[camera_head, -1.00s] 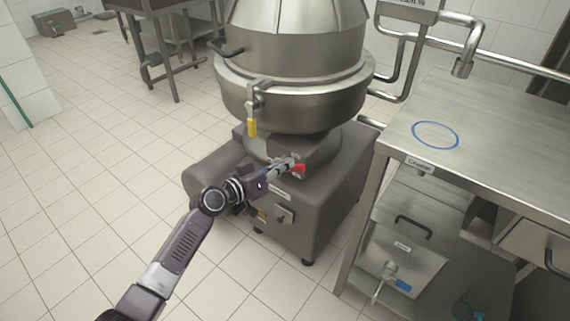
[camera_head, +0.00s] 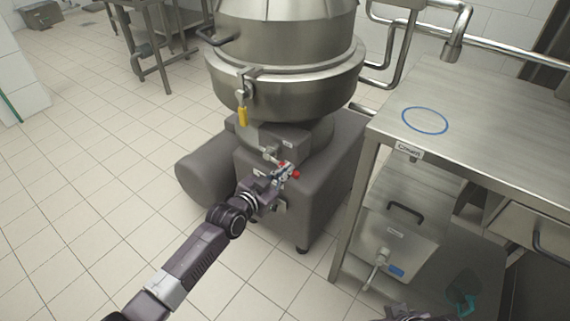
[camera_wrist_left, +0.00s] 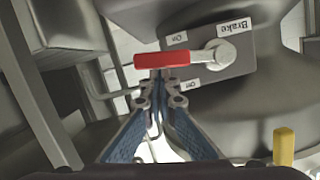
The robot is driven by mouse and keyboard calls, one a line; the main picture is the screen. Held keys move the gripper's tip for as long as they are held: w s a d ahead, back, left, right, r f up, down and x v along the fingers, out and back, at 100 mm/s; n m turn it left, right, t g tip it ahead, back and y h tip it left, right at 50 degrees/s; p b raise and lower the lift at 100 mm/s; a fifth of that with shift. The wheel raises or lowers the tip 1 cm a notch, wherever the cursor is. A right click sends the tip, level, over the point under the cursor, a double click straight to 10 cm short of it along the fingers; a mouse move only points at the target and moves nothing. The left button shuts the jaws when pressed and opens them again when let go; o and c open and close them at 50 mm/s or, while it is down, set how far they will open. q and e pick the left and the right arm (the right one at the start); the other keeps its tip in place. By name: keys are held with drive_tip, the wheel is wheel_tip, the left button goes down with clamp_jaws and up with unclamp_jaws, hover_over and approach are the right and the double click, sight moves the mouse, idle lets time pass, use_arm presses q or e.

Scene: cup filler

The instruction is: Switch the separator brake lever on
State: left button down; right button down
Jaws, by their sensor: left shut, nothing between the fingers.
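The separator brake lever has a red handle (camera_wrist_left: 162,59) on a silver pivot. It sits on a grey plate (camera_wrist_left: 200,80) labelled Brake, On and Off. In the wrist view the handle points left, between the On label above and the Off label below. In the head view red parts of the lever (camera_head: 296,174) show beside my left gripper (camera_head: 284,170), which partly covers it. My left gripper (camera_wrist_left: 160,88) is shut and empty, its tips right at the handle; contact is unclear. A dark and teal part at the bottom right seems to be my right gripper (camera_head: 464,304), its fingers unclear.
The steel separator (camera_head: 285,75) stands on a grey base (camera_head: 335,165). A yellow handle (camera_head: 243,116) hangs from its bowl. A steel table (camera_head: 480,125) with a blue ring (camera_head: 425,120) stands close on the right. The tiled floor on the left is clear.

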use_arm(q)
drive_tip(key=shift+a+f+m+t+y, duration=0.15)
drive_tip(key=shift+f+m+t+y, duration=0.15)
drive_tip(key=shift+f+m, duration=1.1)
use_arm(e)
drive_tip(key=shift+w+a+r+t, duration=0.1)
drive_tip(key=shift+w+a+t, duration=0.15)
drive_tip(key=shift+w, duration=0.4)
use_arm(q)
drive_tip(key=shift+f+n, duration=0.4)
